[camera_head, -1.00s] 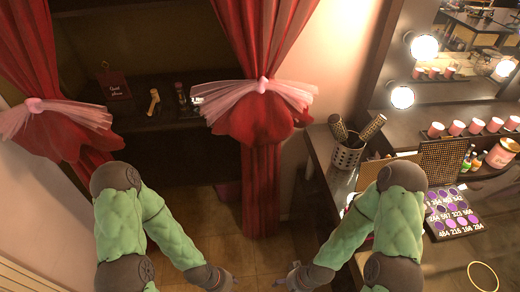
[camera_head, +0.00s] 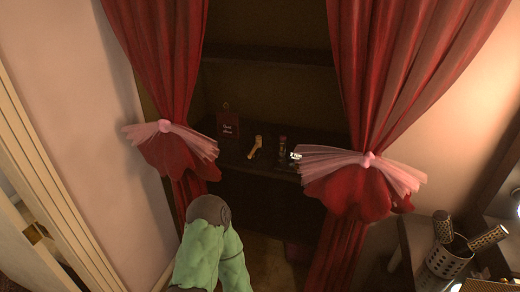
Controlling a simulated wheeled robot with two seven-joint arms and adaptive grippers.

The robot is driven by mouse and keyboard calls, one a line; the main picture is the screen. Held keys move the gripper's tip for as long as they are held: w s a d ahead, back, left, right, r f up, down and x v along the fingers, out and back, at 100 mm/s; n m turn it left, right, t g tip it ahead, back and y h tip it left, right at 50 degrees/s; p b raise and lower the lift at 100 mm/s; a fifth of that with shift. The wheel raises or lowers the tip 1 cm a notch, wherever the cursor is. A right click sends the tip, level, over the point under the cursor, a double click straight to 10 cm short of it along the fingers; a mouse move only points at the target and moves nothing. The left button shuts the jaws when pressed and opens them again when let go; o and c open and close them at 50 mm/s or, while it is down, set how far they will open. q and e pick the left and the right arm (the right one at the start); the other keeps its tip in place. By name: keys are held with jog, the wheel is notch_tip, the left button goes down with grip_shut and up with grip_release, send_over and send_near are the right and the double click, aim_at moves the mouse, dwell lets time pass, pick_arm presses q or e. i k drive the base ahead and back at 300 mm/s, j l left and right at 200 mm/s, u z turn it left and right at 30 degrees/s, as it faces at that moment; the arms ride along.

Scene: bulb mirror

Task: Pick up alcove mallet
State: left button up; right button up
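The mallet (camera_head: 256,146) is a small yellowish-tan tool on the dark alcove shelf (camera_head: 232,163), between the two red curtains. It stands out against the dark shelf, right of a small red sign (camera_head: 228,125) and left of a dark upright item (camera_head: 282,146). One green arm of mine shows at the bottom centre, well below and in front of the shelf. Its gripper is out of view. My other arm and gripper are not in view.
Red curtains with pink tulle ties frame the alcove, left (camera_head: 160,60) and right (camera_head: 405,80). A dressing table with a wire cup (camera_head: 447,262) stands at bottom right. A door frame (camera_head: 50,185) is at left.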

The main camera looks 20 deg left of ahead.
aim_at(258, 145)
jog(key=k+z, duration=0.1)
jog(key=z, duration=0.35)
jog(key=k+j+z, duration=0.1)
jog(key=z, duration=0.35)
jog(key=k+z, duration=0.1)
jog(key=z, duration=0.35)
jog(key=j+z, duration=0.15)
jog(key=z, duration=2.25)
jog(key=l+u, duration=0.1)
jog(key=u, duration=4.35)
